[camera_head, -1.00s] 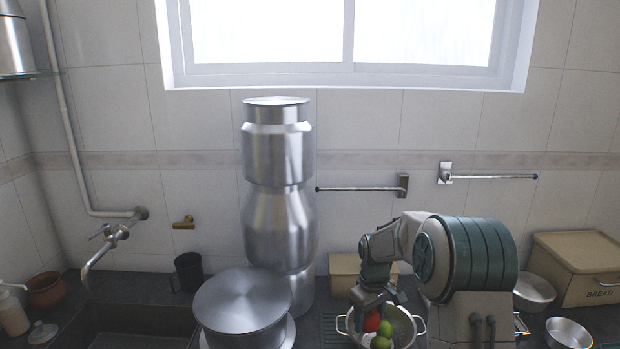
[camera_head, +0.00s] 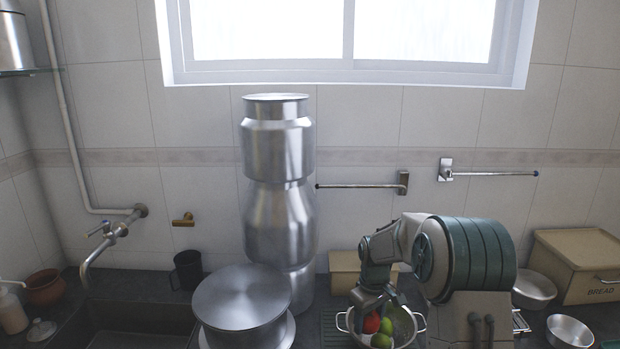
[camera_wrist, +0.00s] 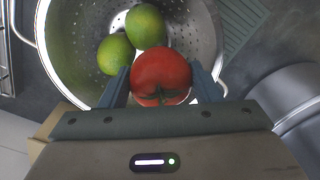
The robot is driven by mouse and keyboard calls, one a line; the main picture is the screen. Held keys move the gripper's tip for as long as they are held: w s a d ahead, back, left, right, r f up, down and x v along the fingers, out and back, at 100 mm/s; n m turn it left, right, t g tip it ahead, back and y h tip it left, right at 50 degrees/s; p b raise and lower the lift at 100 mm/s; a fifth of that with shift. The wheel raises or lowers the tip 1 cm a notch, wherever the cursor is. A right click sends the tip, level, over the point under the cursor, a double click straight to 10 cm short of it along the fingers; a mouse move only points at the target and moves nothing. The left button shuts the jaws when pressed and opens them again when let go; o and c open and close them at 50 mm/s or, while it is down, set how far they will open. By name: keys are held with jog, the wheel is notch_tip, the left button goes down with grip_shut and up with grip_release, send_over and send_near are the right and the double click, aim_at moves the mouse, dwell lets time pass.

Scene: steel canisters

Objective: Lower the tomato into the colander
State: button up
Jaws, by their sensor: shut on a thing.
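The red tomato (camera_wrist: 161,76) is between the two fingers of my gripper (camera_wrist: 160,88) in the wrist view, and the fingers are shut on it. It also shows in the head view (camera_head: 371,323), partly hidden by my gripper (camera_head: 372,308). The steel colander (camera_wrist: 72,62) has a perforated wall and looped handles. The tomato overlaps the colander's near side in the wrist view, and I cannot tell whether it touches the bowl. In the head view the colander (camera_head: 405,318) stands below my gripper on the dark counter.
Two green limes (camera_wrist: 146,26) (camera_wrist: 115,54) lie in the colander beside the tomato. A tall stack of steel canisters (camera_head: 280,220) and a wide lidded pot (camera_head: 242,297) stand left of the colander. A beige box (camera_head: 346,270) is behind it. Steel bowls (camera_head: 569,331) are at right.

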aim_at(370, 315)
jog(key=shift+f, duration=0.25)
jog(key=o, duration=1.1)
jog(key=shift+r, duration=0.1)
notch_tip(370, 315, up, 14)
jog(key=s+r+m+t, duration=0.2)
jog(key=s+r+m, duration=0.15)
jog(key=s, duration=1.15)
jog(key=s+f+m+t, duration=0.1)
jog(key=s+f+m, duration=0.2)
jog(key=s, duration=1.2)
jog(key=shift+s+f+b, duration=0.4)
jog(key=shift+f+b, duration=0.05)
jog(key=shift+f, duration=0.1)
